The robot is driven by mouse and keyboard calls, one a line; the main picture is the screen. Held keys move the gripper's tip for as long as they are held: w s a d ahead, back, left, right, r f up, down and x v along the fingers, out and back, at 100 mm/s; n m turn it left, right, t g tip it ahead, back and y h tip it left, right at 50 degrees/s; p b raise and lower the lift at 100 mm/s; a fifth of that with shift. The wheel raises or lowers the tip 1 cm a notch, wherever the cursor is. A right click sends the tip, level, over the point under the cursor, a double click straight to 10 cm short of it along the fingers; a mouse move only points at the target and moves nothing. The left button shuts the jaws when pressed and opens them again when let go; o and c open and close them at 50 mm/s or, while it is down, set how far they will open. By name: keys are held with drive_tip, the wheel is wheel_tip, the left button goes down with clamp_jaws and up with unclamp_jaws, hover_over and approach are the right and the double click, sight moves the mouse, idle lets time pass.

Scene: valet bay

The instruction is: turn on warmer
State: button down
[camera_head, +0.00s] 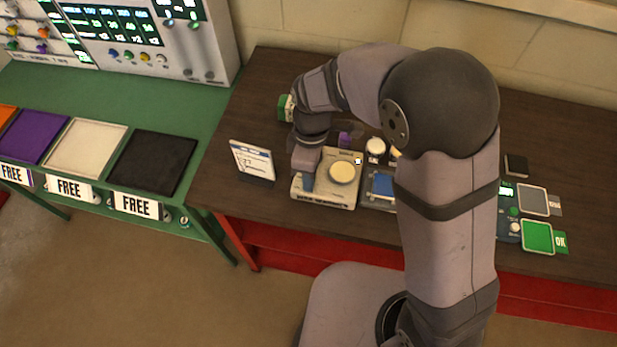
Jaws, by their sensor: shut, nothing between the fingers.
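A beige box-shaped device (325,198) with a round cream plate (342,172) on its top stands on the dark wooden table; it looks like the warmer. My gripper (307,182) points down at the left part of this device, left of the round plate. Its fingers are shut with nothing between them. A small blue patch shows at the fingertips, and I cannot tell if it belongs to the gripper or the device. Whether the fingertips touch the device is unclear. The gripper hides part of the device's left side, so any switch there is not visible.
A card on a stand (252,160) is left of the device. A blue-topped unit (382,186) stands close to its right, partly behind my arm. A white round container (375,147) is behind. A green pad (537,237) lies far right. The table's front left is clear.

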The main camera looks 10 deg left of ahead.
drive_tip(key=shift+w+r, duration=0.15)
drive_tip(key=shift+w, duration=0.6)
drive_tip(key=shift+r+p, duration=0.15)
drive_tip(key=shift+p, duration=0.2)
drive_tip(key=r+p, duration=0.2)
drive_tip(key=r, duration=0.1)
drive_tip(key=r+p, duration=0.1)
drive_tip(key=p, duration=0.1)
drive_tip(key=shift+s+r, duration=0.2)
drive_tip(key=shift+s, duration=0.05)
drive_tip(key=shift+a+r+b, duration=0.1)
drive_tip(key=shift+r+b, duration=0.25)
drive_tip(key=shift+b, duration=0.45)
wheel_tip(320, 180, up, 9)
drive_tip(key=s+b, duration=0.1)
drive_tip(key=b, duration=0.1)
drive_tip(key=shift+s+f, duration=0.15)
drive_tip(key=shift+f, duration=0.05)
